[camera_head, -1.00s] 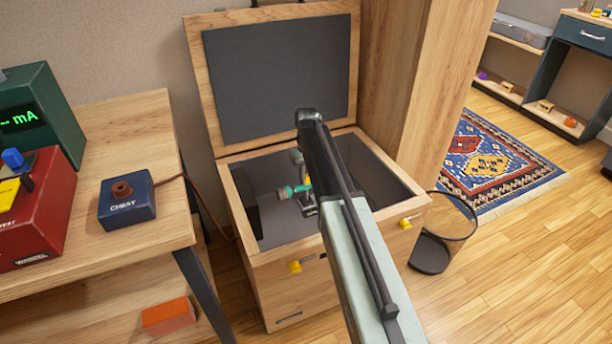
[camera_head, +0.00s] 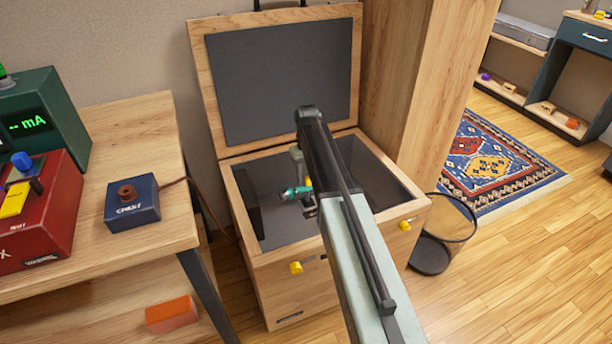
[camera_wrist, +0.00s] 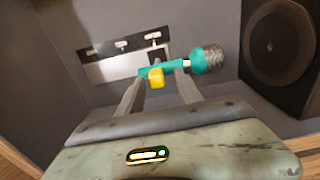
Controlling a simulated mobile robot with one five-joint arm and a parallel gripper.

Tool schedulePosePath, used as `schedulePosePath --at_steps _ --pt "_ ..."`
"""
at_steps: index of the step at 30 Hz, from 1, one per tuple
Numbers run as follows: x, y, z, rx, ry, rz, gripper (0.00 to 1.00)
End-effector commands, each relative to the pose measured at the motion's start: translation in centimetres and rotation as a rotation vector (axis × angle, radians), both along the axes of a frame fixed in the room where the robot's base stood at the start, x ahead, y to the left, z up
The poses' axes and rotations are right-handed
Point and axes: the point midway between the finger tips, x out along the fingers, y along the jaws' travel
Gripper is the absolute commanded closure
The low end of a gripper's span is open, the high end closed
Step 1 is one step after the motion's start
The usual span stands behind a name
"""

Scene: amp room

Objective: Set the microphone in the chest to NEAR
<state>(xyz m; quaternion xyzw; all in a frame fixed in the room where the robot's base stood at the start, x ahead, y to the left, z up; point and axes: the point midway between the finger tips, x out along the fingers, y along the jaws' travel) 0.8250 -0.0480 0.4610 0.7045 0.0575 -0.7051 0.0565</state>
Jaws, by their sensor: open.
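The chest (camera_head: 243,208) stands open, its lid (camera_head: 280,85) leaning back. Inside is the teal microphone (camera_head: 297,193), partly hidden behind my arm in the head view. In the wrist view the microphone (camera_wrist: 209,59) lies sideways, its grey mesh head to the right. A yellow block (camera_wrist: 156,77) is at its left part. My gripper (camera_wrist: 159,75) is open, with its two grey fingers reaching to either side of the yellow block. I cannot tell whether they touch it. Behind is a pale plate (camera_wrist: 110,69) with a dark strip bearing several white marks, too small to read.
A round speaker (camera_wrist: 279,45) stands inside the chest, right of the microphone in the wrist view. Left of the chest is a wooden table with a blue box (camera_head: 132,203), a red box (camera_head: 38,215) and a green meter (camera_head: 45,115). A bin (camera_head: 437,245) stands to the right.

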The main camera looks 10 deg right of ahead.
Motion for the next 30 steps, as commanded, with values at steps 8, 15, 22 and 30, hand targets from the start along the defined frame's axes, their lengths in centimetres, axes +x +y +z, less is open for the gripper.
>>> schedulePosePath --at_steps 8,15,22,30 --pt "-0.1 0.2 5.7 0.002 0.001 0.003 0.58" --pt "-0.1 0.3 5.9 0.002 0.001 0.003 0.58" --pt "-0.4 1.3 5.9 0.002 0.001 0.016 0.58" --pt "-11.7 3.7 5.9 0.001 0.001 0.013 0.58"
